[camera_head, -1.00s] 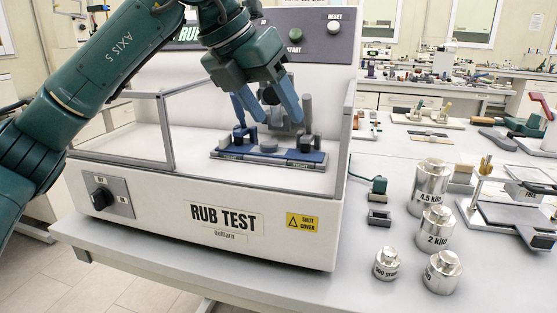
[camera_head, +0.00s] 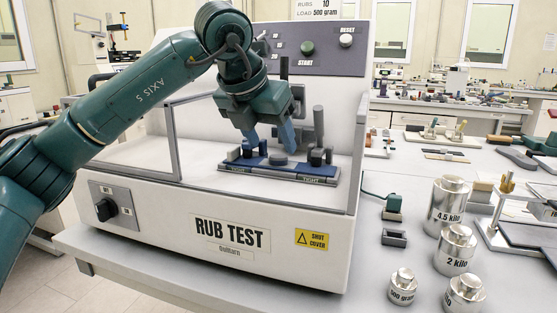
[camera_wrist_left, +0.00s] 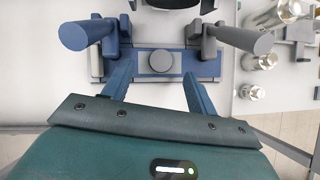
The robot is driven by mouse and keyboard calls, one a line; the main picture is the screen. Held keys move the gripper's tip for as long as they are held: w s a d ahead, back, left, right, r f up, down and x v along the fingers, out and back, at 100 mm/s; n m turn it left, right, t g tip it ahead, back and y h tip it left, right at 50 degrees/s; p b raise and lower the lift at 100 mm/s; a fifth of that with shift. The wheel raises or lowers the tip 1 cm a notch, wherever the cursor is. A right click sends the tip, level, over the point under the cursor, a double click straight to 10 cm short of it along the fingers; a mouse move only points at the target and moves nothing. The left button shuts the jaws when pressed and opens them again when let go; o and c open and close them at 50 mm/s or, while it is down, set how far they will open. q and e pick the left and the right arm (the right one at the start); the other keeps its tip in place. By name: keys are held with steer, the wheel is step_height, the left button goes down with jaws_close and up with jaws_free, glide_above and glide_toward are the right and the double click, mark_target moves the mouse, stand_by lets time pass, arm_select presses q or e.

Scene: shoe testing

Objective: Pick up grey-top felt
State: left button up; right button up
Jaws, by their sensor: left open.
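My left gripper (camera_head: 269,138) is open inside the rub tester, its blue fingers pointing down above a blue plate (camera_head: 235,164) with grey "TIGHT" ends. In the left wrist view my left gripper (camera_wrist_left: 158,62) is open and empty, its fingers either side of a grey round disc (camera_wrist_left: 162,60) at the plate's middle. The disc also shows in the head view (camera_head: 278,159). A blue handle (camera_wrist_left: 75,35) stands at the left of the plate and a grey handle (camera_wrist_left: 250,40) at the right. I cannot tell for certain which piece is the grey-top felt. My right gripper is not in view.
The tester's clear cover frame (camera_head: 172,140) and front panel (camera_head: 240,235) surround the plate. Two small holders (camera_head: 394,238) (camera_head: 393,215) lie on the table to the right. Several silver weights (camera_head: 449,208) stand near them. A grey upright post (camera_head: 318,125) stands by the plate.

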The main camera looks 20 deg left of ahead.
mark_target(278, 156)
arm_select(q)
steer(key=shift+x, duration=1.6)
steer(key=shift+d, duration=0.1)
steer(key=shift+c, duration=0.2)
steer(key=c, duration=1)
